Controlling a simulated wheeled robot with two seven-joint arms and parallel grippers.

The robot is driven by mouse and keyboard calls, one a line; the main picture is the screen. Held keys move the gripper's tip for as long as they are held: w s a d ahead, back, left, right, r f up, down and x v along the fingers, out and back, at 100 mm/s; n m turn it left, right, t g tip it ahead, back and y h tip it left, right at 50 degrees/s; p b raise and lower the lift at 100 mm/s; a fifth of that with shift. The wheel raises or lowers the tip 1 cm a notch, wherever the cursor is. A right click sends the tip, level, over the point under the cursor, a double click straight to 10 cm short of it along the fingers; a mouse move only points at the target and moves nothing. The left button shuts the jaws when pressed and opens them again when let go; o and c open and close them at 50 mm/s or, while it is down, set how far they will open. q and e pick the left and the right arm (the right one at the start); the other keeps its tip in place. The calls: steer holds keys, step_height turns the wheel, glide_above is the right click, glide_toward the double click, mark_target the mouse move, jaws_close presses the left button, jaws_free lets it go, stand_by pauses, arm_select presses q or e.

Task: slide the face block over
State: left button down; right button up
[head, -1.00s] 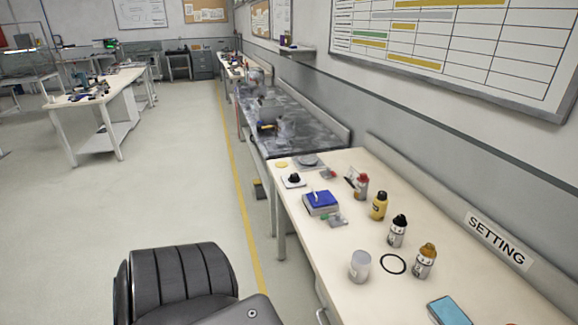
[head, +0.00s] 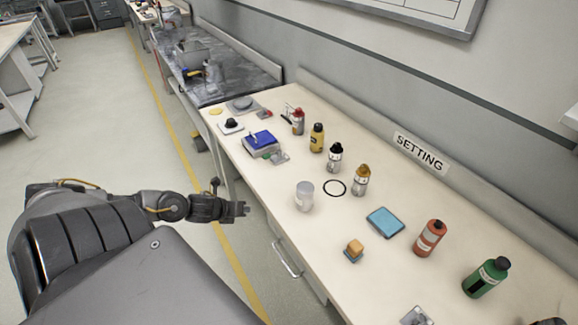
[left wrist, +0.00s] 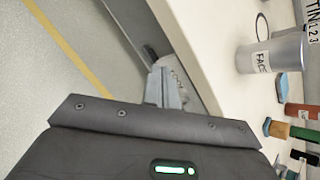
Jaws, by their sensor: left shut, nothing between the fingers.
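A grey-white cup (head: 305,197) stands upright on the bench; in the left wrist view the cup (left wrist: 283,48) has a label reading "FACE". A small orange block on a blue base (head: 354,249) sits near the bench's front edge. A flat light-blue block (head: 385,222) lies behind it. I cannot tell which block is the face block, as no such label is readable on either. My left gripper (head: 242,208) is shut and empty beside the front edge, left of the cup and apart from everything. Its fingers (left wrist: 165,86) point toward the bench side. My right gripper is not in view.
A black ring (head: 335,187) lies behind the cup. Several bottles line the back, including a red one (head: 430,238) and a green one (head: 486,278). A blue-topped box (head: 262,144) stands farther left. A drawer handle (head: 287,262) sticks out below the bench edge.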

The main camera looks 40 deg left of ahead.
arm_select(q)
steer(key=d+r+m+h, duration=0.3)
steer(key=d+r+m, duration=0.6)
steer(key=r, duration=0.2)
steer(key=p, duration=0.2)
glide_toward(297, 205)
steer(key=f, duration=0.3)
steer(key=shift+w+d+f, duration=0.25)
steer(key=shift+f, duration=0.05)
steer(key=shift+w+d+r+p, duration=0.15)
steer(key=shift+w+p, duration=0.15)
steer(key=shift+w, duration=0.25)
steer(key=shift+w+d+f+p, duration=0.15)
steer(key=shift+w+p, duration=0.1)
steer(key=shift+w, duration=0.3)
steer(key=shift+w+d+f, duration=0.1)
steer(key=shift+w+d, duration=0.05)
steer(key=shift+w, duration=0.6)
